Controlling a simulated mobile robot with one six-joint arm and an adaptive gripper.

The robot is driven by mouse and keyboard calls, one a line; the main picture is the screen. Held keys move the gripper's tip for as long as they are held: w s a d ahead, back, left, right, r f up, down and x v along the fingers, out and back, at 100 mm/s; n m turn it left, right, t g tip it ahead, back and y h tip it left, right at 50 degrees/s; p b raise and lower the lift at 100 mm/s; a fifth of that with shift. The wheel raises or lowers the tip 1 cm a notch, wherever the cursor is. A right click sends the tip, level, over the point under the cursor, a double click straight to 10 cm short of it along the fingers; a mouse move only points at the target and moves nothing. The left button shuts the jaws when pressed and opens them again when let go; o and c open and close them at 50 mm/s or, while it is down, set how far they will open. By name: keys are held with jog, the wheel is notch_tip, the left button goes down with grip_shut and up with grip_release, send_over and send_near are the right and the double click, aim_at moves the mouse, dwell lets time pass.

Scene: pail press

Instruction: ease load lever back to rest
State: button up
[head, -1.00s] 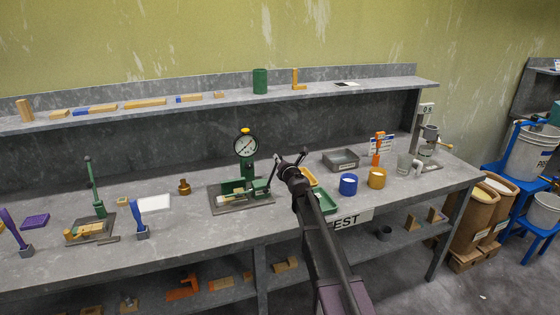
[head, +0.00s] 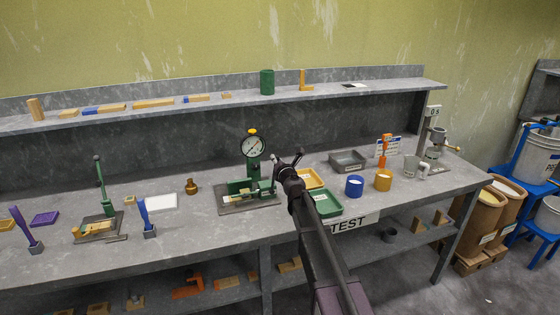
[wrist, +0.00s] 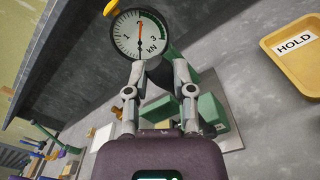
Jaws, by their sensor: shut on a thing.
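The green press (head: 253,172) stands on a grey base plate on the bench, with a round dial gauge (head: 254,146) on top. The gauge also shows in the wrist view (wrist: 141,35), its red needle pointing up near the 2 on a kN scale. My gripper (head: 287,160) is at the press's right side. In the wrist view my gripper (wrist: 160,68) is shut on the dark knob of the load lever (wrist: 160,75), just below the gauge. Most of the lever's arm is hidden behind my fingers and wrist.
A yellow HOLD tray (wrist: 290,48) lies right of the press, with a green tray (head: 327,206) in front of it. Blue (head: 354,186) and orange (head: 383,181) cups stand farther right. A smaller green lever tool (head: 104,205) stands left. A shelf (head: 215,102) runs behind.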

jog(key=shift+s+a+r, duration=0.1)
jog(key=shift+a, duration=0.35)
jog(key=shift+s+a, duration=0.2)
jog(key=shift+a, duration=0.45)
jog(key=o, duration=0.9)
jog(key=shift+s, duration=0.15)
jog(key=v, duration=1.1)
jog(key=shift+s+d, duration=0.2)
jog(key=shift+s, duration=0.2)
